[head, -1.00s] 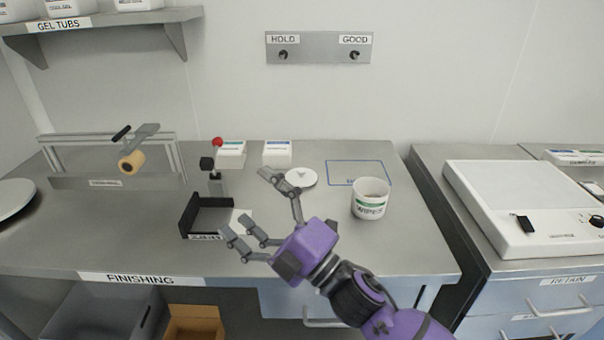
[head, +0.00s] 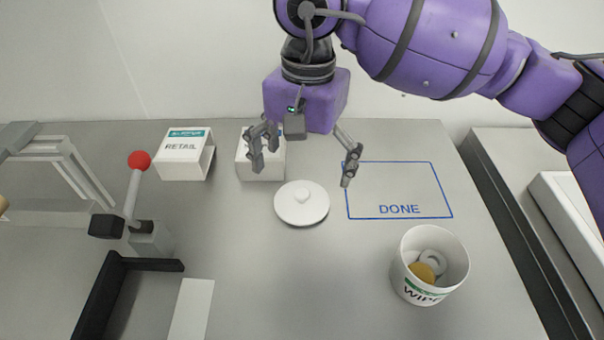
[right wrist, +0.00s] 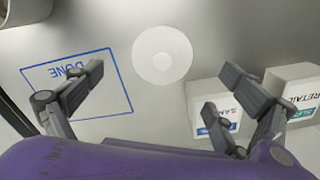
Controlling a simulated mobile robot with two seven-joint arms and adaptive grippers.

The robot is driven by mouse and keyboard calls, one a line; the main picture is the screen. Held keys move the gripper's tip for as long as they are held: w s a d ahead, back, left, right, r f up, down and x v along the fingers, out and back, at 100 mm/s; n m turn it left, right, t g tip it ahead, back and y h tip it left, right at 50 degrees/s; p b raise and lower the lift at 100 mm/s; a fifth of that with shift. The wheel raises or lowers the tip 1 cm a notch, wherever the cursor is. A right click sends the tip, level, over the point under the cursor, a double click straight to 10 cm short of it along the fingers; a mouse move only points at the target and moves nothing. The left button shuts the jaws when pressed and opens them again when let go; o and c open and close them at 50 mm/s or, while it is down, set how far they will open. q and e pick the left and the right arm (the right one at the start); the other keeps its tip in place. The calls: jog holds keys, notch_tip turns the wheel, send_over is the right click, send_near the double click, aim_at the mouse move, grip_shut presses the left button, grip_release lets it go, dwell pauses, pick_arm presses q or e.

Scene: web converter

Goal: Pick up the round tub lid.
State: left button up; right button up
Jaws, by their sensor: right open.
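The round tub lid (head: 301,204) is a white disc with a small knob, lying flat on the steel bench in the head view. It also shows in the right wrist view (right wrist: 162,54). My right gripper (head: 305,165) is open and empty, pointing down above the bench just behind the lid, its fingers spread to either side. The fingers do not touch the lid. In the right wrist view the lid lies beyond the gap between the fingers. The white wipes tub (head: 414,290) stands without a lid at the front right, with a yellow item and a white ring inside. My left gripper is not in view.
A blue DONE outline (head: 398,190) right of the lid is empty. A RETAIL carton (head: 184,156) and another white carton (head: 262,165) stand behind left. A red-knobbed lever (head: 139,160) and black bracket (head: 105,295) are at left. Bench in front of the lid is clear.

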aim_at(304, 194)
jog(key=shift+w+d+f, duration=0.1)
jog(key=shift+w+d, duration=0.15)
jog(key=shift+s+a+f, duration=0.1)
jog(key=shift+s+f, duration=0.15)
jog(key=shift+f, duration=0.4)
jog(key=shift+s+f, duration=0.2)
jog(key=shift+f, duration=0.4)
jog(key=f, duration=0.3)
jog(key=shift+w+a+f+p, duration=0.2)
jog(key=shift+a+f+p, duration=0.05)
jog(key=shift+f+p, duration=0.1)
jog(key=shift+f, duration=0.35)
jog(key=shift+w+f, duration=0.1)
jog(key=c, duration=1.1)
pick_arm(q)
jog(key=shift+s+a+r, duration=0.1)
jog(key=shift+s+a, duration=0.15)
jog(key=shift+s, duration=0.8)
pick_arm(e)
jog(key=shift+c, duration=0.7)
